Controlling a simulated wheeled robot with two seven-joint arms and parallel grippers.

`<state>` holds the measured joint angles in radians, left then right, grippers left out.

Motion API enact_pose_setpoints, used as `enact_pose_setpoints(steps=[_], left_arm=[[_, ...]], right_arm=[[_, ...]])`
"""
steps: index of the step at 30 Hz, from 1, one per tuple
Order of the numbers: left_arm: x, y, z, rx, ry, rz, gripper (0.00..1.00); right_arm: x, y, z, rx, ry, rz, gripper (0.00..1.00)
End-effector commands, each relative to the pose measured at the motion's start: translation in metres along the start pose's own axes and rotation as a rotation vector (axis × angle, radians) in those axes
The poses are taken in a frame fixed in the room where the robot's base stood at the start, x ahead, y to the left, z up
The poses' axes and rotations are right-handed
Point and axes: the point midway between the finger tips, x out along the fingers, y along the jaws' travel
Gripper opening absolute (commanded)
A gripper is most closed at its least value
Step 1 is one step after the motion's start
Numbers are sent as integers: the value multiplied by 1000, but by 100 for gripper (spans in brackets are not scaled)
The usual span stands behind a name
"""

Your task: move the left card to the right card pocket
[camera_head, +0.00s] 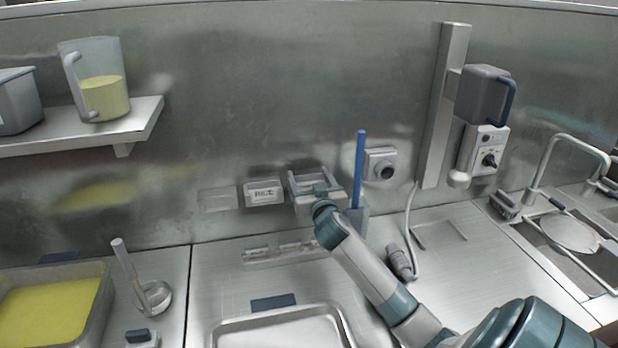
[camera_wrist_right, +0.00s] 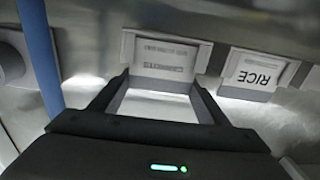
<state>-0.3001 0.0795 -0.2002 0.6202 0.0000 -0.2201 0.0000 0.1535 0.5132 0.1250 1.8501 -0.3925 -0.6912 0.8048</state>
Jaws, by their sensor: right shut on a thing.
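My right gripper (camera_head: 318,188) is at the right card pocket on the steel back wall. In the right wrist view its two dark fingers (camera_wrist_right: 158,95) straddle a pale card (camera_wrist_right: 165,72) with faint lettering that seems to read CARROTS. The gripper is shut on this card by its sides. The card is at the right card pocket (camera_wrist_right: 205,55); I cannot tell how deep it sits. The middle pocket holds a RICE card (camera_head: 263,193), which also shows in the wrist view (camera_wrist_right: 255,75). The left pocket (camera_head: 219,200) looks empty. My left gripper is not in view.
A blue upright rod (camera_head: 359,165) stands close to the right of the gripper, with a round wall knob (camera_head: 384,168) beyond it. A low steel rack (camera_head: 285,251) lies below the pockets. A metal tray (camera_head: 280,328) is at the front. A shelf (camera_head: 140,115) with a jug is at left.

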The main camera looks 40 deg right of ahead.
Motion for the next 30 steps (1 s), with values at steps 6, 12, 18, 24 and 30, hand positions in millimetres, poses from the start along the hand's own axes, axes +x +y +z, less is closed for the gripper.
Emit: enact_pose_setpoints(steps=[6,12,18,24,30], left_arm=[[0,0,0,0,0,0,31],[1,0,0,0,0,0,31],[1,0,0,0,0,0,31],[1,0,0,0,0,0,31],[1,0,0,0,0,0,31]], right_arm=[[0,0,0,0,0,0,48],[0,0,2,1,0,0,48],[0,0,3,0,1,0,48],[0,0,3,0,0,0,91],[0,0,3,0,0,0,89]])
